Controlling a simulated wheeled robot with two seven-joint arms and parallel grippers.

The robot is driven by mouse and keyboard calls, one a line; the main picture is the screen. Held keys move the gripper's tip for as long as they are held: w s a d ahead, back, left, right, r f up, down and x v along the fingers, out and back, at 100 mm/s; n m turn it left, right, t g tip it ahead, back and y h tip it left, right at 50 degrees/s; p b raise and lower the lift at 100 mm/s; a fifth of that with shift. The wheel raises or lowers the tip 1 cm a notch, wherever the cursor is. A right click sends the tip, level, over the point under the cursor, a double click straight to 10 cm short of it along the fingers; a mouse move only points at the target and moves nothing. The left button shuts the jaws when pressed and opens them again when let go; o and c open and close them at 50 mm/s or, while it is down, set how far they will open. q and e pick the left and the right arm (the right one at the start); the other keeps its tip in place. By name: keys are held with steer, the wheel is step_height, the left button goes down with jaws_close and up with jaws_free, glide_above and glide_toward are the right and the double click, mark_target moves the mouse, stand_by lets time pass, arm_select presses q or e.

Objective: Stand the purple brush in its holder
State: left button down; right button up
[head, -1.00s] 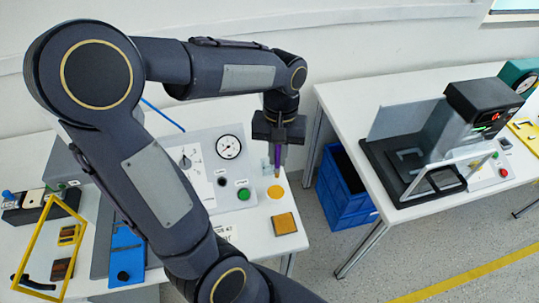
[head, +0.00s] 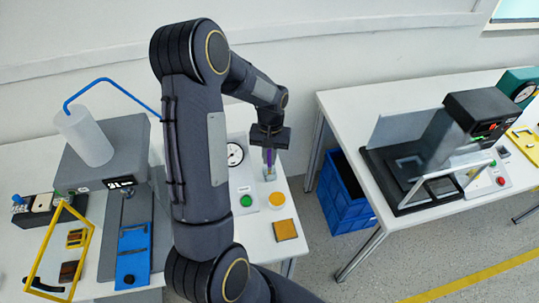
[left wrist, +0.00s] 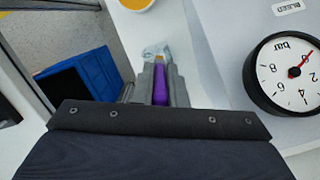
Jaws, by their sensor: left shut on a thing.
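The purple brush (head: 269,158) points down, upright or nearly so, in my left gripper (head: 270,150). The gripper is shut on it, and the brush also shows between the fingers in the left wrist view (left wrist: 160,88). The small clear holder (head: 269,174) stands on the table directly below, and it shows just beyond the fingertips in the left wrist view (left wrist: 152,50). The brush's tip is at the holder's mouth or inside it; I cannot tell how deep. My right gripper is out of view.
A panel with a pressure gauge (left wrist: 290,75) and a green button (head: 246,201) stands close beside the holder. An orange disc (head: 277,201) and a brown-orange pad (head: 285,230) lie nearer the front. A blue crate (head: 343,195) is on the floor right of the table.

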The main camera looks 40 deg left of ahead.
arm_select(q)
steer(key=shift+f+b, duration=0.6)
steer(key=shift+f, duration=0.1)
steer(key=c, duration=1.5)
jaws_free()
steer(key=shift+o, duration=0.2)
